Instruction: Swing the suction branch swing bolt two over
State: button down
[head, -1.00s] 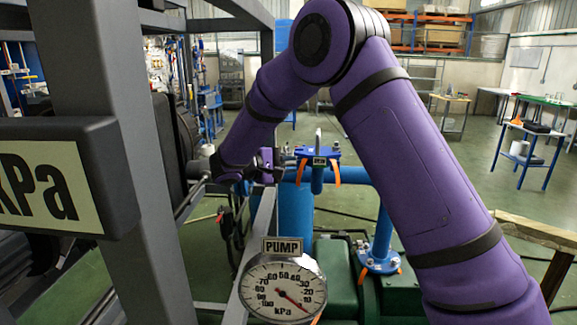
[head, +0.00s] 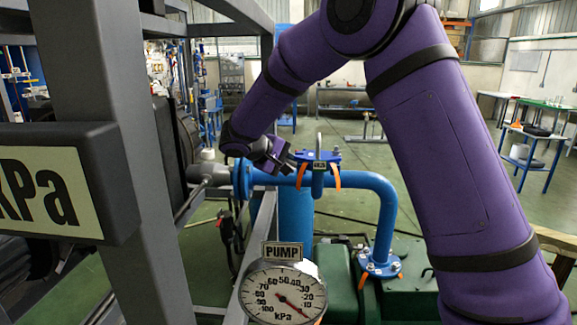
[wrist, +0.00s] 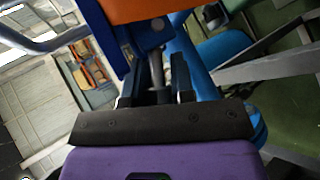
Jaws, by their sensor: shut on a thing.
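My gripper (head: 287,160) is at the left side of the blue suction branch cover (head: 320,157), above the blue pipe. In the wrist view, my gripper (wrist: 157,85) is shut on a grey metal rod, apparently a swing bolt (wrist: 156,68), beside a blue flange part (wrist: 116,40). I cannot read which bolt number it is. In the head view, the fingers and the bolt are small and partly hidden. Orange tabs (head: 335,176) hang from the cover, and a grey loop handle (head: 319,143) stands on top of it.
A blue pipe (head: 350,180) runs right from a blue flange (head: 242,180) and bends down to a lower flange (head: 380,264). The pump gauge (head: 283,295) stands in front. A grey frame post (head: 95,130) and a kPa panel (head: 50,185) block the left.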

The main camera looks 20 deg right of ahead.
jog(key=shift+r+y, duration=0.1)
jog(key=shift+y, duration=0.2)
jog(key=c, duration=1.2)
grip_release()
